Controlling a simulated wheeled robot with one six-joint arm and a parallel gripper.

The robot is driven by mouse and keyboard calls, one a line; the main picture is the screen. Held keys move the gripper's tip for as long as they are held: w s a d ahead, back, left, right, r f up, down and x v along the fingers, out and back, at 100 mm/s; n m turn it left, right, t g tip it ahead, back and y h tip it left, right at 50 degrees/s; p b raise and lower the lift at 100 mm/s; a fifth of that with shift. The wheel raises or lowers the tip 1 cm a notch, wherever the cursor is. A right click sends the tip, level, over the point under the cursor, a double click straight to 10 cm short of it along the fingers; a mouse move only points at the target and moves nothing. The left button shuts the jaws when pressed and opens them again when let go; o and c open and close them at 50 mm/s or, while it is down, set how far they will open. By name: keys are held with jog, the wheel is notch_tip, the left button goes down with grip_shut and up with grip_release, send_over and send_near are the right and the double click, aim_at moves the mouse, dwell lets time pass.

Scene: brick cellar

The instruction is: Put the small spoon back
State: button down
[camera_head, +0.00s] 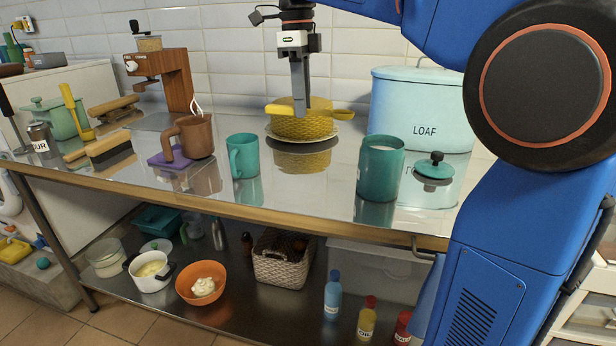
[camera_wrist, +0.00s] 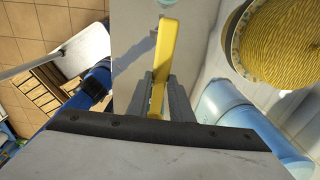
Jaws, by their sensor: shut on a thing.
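My gripper (camera_head: 301,108) is shut on a slim yellow utensil, which I take to be the small spoon (camera_head: 281,110). In the wrist view the spoon (camera_wrist: 164,50) sits between both fingers, its visible end pointing away from them. In the head view it points left, above the counter and in front of the yellow woven bowl (camera_head: 300,126). Whether it touches anything is hard to tell. The bowl (camera_wrist: 280,45) is apart from it, to the right in the wrist view.
An open teal canister (camera_head: 380,165) stands at the front, its lid (camera_head: 434,170) lying to the right. The LOAF bin (camera_head: 422,105) stands behind. A teal mug (camera_head: 243,157), a brown mug (camera_head: 197,137) and a grinder (camera_head: 163,75) stand left. Bare steel counter (camera_head: 305,200) lies in front.

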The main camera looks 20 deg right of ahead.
aim_at(304, 179)
notch_tip(304, 179, down, 16)
jog(key=shift+s+f, duration=0.1)
dwell(0.9)
jog(key=c, duration=1.6)
grip_release()
jog(key=r, duration=1.2)
jog(key=shift+w+a, duration=0.2)
jog(key=shift+a, duration=0.1)
jog(key=shift+s, duration=0.15)
